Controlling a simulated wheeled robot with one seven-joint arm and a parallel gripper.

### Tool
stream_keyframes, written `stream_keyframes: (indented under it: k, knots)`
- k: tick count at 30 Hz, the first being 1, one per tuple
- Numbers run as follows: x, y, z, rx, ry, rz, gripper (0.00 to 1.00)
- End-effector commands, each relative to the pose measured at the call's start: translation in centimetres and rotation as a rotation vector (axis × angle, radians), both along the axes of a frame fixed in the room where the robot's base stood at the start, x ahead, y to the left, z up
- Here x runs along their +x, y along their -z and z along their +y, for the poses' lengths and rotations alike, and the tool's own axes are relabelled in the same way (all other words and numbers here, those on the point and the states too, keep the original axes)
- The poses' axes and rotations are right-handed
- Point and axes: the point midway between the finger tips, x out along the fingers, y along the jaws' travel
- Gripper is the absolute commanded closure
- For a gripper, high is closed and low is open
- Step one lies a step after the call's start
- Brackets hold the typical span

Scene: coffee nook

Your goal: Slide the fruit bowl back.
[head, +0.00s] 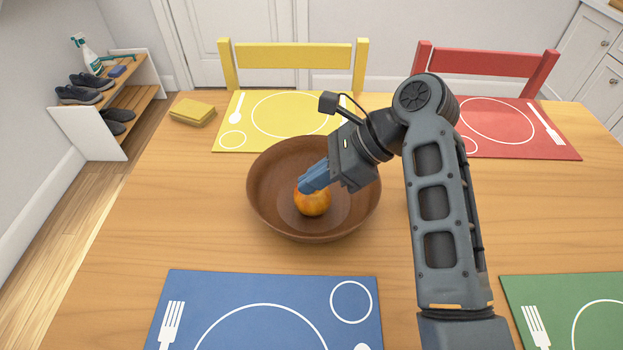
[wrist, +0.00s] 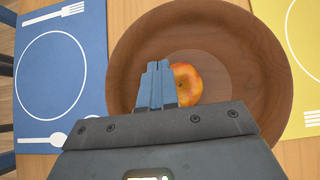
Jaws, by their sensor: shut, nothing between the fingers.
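The fruit bowl (head: 270,211) is a round brown wooden bowl standing upright on the table, between the blue and yellow placemats. An orange-red fruit (head: 313,204) lies in it. In the wrist view the bowl (wrist: 255,50) fills the middle, with the fruit (wrist: 188,84) partly hidden behind the fingers. My gripper (head: 312,180) reaches in from the right, over the bowl, with its blue fingers shut and empty. The fingertips (wrist: 158,68) appear beside the fruit in the wrist view; I cannot tell whether they touch it or the bowl.
A blue placemat (head: 230,300) lies in front, a yellow one (head: 225,140) behind, a red one (head: 560,145) at the back right and a green one (head: 560,290) at the front right. A yellow sponge-like block (head: 193,112) lies back left. The table left of the bowl is clear.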

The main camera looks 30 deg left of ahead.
Motion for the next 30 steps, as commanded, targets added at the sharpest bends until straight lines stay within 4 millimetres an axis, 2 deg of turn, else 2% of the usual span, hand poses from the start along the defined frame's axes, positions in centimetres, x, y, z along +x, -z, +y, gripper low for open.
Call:
stream_keyframes:
  k: [6, 13, 19, 30]
  knots:
    - [-1.3, 2.9, 2.5, -0.001, -0.003, 0.001, 1.0]
    - [-2.3, 4.9, 4.3, 0.0, -0.002, 0.001, 1.0]
    - [-2.5, 5.5, 4.9, 0.0, -0.001, -0.001, 1.0]
    - [-2.7, 5.3, 5.2, 0.0, -0.001, 0.0, 1.0]
